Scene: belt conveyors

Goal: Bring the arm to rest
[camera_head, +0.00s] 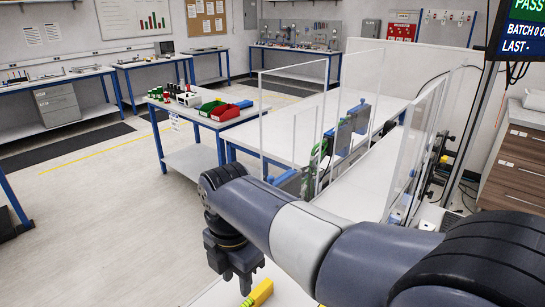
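My arm reaches from the lower right toward the middle of the head view, with its grey links and dark joints showing. My gripper (245,284) hangs from the arm's end at the lower middle, pointing down. Its fingers show small and dark, and I cannot tell whether they are apart or together. A yellow object (258,293) lies just right of the fingertips, on a white surface (215,297) at the bottom edge. I cannot tell whether the gripper touches it.
A white belt conveyor (357,187) with clear side panels runs behind my arm. A blue-legged table (195,160) holds green and red bins. A monitor (524,28) hangs at top right above a brown drawer cabinet (520,165).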

